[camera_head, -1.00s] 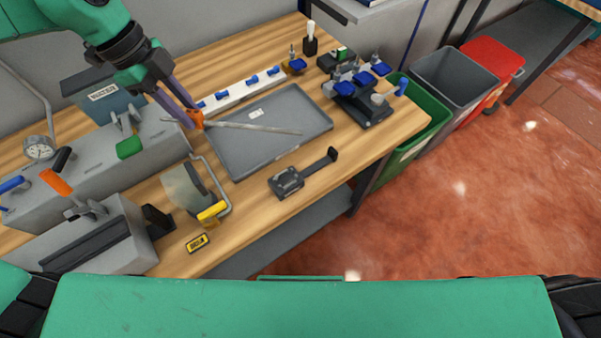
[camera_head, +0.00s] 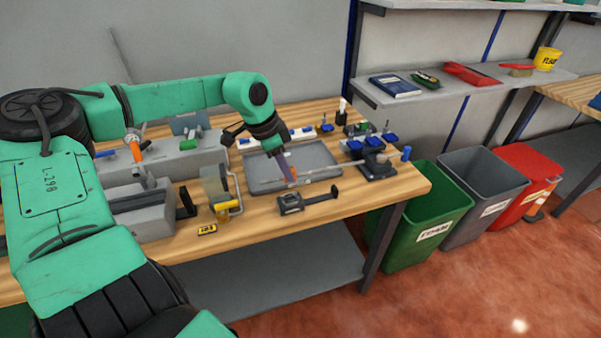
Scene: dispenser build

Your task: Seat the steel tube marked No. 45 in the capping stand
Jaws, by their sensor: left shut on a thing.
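My left gripper (camera_head: 291,180) is shut on a thin grey steel tube (camera_head: 318,175), over the front part of the grey tray. The tube reaches to the right from the fingers and lies close to level. Its marking is too small to read. A dark fixture with blue knobs (camera_head: 377,168) stands just right of the tray; it may be the capping stand, but I cannot tell for sure. The tube's right end is near this fixture, and I see no clear contact. My right gripper is not in view.
The grey tray (camera_head: 262,186) lies mid-bench. A dark gauge-like tool (camera_head: 291,203) lies in front of it. A yellow-handled dispenser (camera_head: 222,209) and grey boxes stand left. A white rack (camera_head: 302,133) is behind the tray. Green (camera_head: 428,217), grey and red bins stand right.

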